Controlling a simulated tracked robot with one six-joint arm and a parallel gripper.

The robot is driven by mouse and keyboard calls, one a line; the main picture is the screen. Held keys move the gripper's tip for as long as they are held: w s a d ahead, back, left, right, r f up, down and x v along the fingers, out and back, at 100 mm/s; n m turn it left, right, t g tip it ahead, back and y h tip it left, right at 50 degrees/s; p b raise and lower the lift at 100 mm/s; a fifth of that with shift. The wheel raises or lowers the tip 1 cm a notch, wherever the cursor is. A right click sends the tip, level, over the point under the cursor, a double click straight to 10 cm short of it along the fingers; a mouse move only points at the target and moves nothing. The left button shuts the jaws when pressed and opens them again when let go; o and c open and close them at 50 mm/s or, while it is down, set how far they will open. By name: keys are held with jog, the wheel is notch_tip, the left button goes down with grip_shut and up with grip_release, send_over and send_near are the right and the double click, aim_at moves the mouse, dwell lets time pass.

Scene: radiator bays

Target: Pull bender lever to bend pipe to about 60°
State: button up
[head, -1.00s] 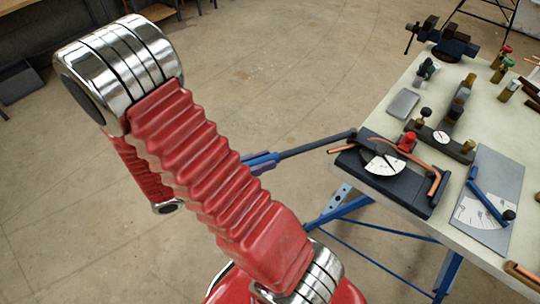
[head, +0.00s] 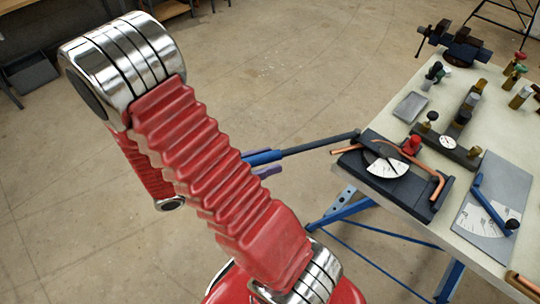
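The pipe bender (head: 418,203) is a dark block at the table's near left edge, with a red knob (head: 411,144) and a white dial (head: 388,169). A copper pipe (head: 437,185) runs through it, with one end sticking out left and a bend at the right. The bender lever (head: 310,146) reaches left past the table edge and ends in a blue grip. My gripper (head: 266,165) is at that grip, mostly hidden behind my red arm. A purple finger shows just below the grip; I cannot tell whether it touches. The dial's reading is too small to make out.
The table (head: 487,256) also carries a grey plate with a blue pointer (head: 490,205), a small tray (head: 411,107), a gauge with valves (head: 446,141) and a dark vise (head: 455,42). Blue table legs (head: 340,213) stand below the lever. The floor at left is open.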

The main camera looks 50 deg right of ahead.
jog(key=v, duration=1.4)
jog(key=shift+d+f, duration=0.1)
jog(key=shift+c, duration=0.4)
